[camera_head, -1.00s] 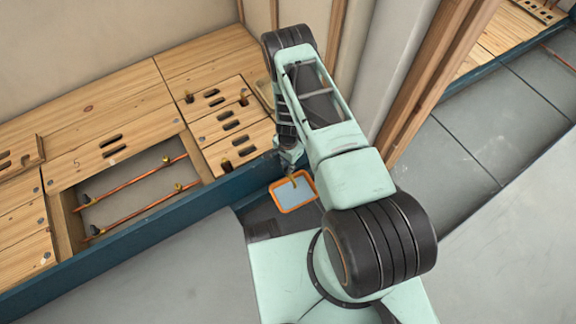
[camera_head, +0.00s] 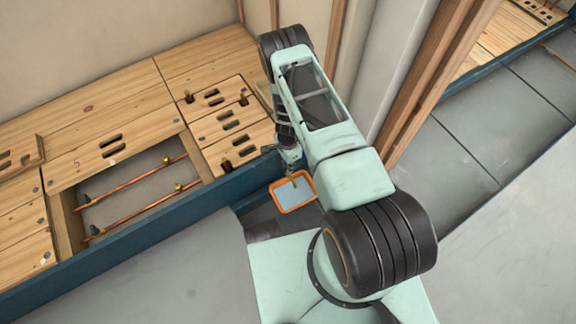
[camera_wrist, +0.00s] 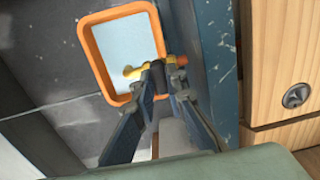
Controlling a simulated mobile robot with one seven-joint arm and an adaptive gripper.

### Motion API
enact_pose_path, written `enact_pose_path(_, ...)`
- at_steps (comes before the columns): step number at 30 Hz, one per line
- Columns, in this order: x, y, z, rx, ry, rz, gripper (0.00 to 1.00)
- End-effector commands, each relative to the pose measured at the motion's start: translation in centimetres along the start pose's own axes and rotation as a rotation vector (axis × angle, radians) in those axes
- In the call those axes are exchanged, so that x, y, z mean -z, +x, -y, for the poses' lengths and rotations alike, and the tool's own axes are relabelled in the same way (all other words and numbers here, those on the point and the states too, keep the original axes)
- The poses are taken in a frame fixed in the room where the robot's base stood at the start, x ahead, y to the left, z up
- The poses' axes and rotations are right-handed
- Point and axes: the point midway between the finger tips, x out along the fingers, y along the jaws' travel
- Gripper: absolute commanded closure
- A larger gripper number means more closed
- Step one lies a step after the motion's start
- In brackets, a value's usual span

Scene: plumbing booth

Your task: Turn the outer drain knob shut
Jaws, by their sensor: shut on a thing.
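The outer drain knob (camera_wrist: 157,70) is a small dark piece on a yellow brass drain fitting (camera_wrist: 133,72), seen in the wrist view. My gripper (camera_wrist: 161,76) is shut on the knob, with one finger on each side; the fingertips hide part of it. In the head view my gripper (camera_head: 289,158) is small and partly hidden by my arm, beside the blue floor edge. The brass spout shows there just above the orange-rimmed tray.
The orange-rimmed tray (camera_head: 275,196) with a pale blue inside lies on the grey floor below the fitting. A blue beam (camera_head: 150,232) borders the raised wooden floor. An open bay (camera_head: 140,190) holds copper pipes. A wooden stud wall (camera_head: 425,90) stands right of my arm.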

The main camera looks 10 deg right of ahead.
Motion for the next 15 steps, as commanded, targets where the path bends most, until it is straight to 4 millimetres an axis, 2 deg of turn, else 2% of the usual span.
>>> enact_pose_path(2,-0.05,0.00,-0.02,-0.001,0.002,0.001,1.00)
enact_pose_path(3,-0.05,0.00,-0.02,-0.001,0.002,0.001,0.83)
enact_pose_path(7,-0.04,0.00,-0.02,0.000,0.001,0.001,0.70)
enact_pose_path(15,-0.01,-0.01,0.05,0.001,-0.008,0.000,0.70)
